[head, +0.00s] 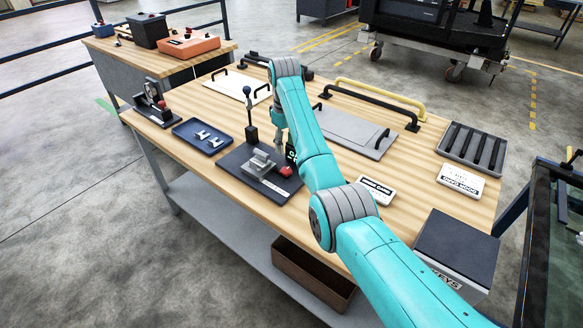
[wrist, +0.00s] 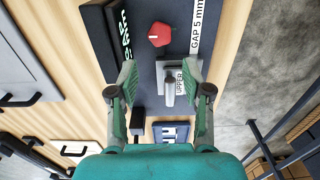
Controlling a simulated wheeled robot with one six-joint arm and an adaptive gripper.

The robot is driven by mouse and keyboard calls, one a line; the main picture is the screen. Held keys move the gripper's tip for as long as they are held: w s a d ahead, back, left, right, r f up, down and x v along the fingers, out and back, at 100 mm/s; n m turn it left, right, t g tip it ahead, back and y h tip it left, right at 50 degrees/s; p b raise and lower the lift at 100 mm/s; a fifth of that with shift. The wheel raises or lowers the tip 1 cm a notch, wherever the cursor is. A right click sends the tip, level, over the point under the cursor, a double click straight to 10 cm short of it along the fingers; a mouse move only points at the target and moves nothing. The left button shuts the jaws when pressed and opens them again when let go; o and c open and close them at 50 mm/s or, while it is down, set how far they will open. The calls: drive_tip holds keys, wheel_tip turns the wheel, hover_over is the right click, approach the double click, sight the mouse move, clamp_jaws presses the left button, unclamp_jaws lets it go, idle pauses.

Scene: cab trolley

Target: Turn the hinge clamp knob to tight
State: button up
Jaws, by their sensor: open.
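The red hinge clamp knob (wrist: 160,34) shows at the top of the wrist view, on a dark base plate (wrist: 178,14). In the head view the knob (head: 286,171) sits at the right of the grey metal clamp block (head: 258,163). In the wrist view a grey hinge piece (wrist: 180,84) beside the block carries an "UPPER" label. My gripper (wrist: 160,70) is open, its two fingers apart, with the knob beyond the fingertips. I see nothing held. In the head view my gripper (head: 280,148) is partly hidden behind the clamp and arm.
A "GAP 5 mm" strip (wrist: 198,22) lies along the plate. A ball-topped post (head: 249,112) rises behind the clamp. A blue tray with metal parts (head: 204,137) lies left. A grey door panel (head: 345,132) lies right.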

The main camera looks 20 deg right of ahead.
sight(286, 170)
wheel_tip(286, 170, down, 10)
drive_tip(key=shift+f, duration=0.1)
idle(0.4)
drive_tip(key=c, duration=0.9)
